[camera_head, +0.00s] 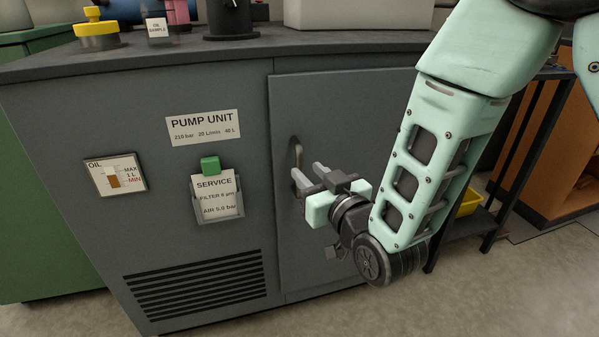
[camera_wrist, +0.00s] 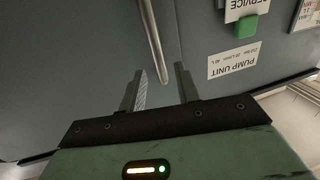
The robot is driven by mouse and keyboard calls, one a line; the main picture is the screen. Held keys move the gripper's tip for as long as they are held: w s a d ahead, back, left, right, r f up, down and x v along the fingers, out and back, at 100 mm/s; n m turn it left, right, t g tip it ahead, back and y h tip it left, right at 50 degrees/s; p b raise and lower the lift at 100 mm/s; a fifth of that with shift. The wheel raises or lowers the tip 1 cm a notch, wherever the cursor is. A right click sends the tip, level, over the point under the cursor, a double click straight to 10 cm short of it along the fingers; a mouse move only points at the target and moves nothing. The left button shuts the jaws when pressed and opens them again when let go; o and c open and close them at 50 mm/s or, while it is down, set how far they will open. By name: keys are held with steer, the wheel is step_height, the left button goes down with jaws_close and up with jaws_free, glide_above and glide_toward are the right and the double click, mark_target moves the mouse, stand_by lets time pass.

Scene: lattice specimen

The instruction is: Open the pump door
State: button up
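The pump door (camera_head: 345,110) is the grey right-hand front panel of the pump unit cabinet. It looks shut, flush along the seam on its left. Its handle (camera_head: 296,153) is a curved metal bar near the door's left edge, partly hidden by my fingers in the head view. My gripper (camera_head: 307,170) is at the lower part of the handle, fingers apart. In the wrist view the handle (camera_wrist: 152,40) runs down to between the open fingers of my gripper (camera_wrist: 157,73). No contact with the handle can be made out.
A service tag holder (camera_head: 217,200) with a green clip and an oil gauge (camera_head: 116,175) are on the left panel. The countertop (camera_head: 330,42) overhangs the door. A black stand (camera_head: 490,225) with a yellow bin (camera_head: 468,202) is at the right. Floor in front is clear.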

mark_target(301, 165)
steer(key=x, duration=0.5)
steer(key=shift+b, duration=0.3)
jaws_close()
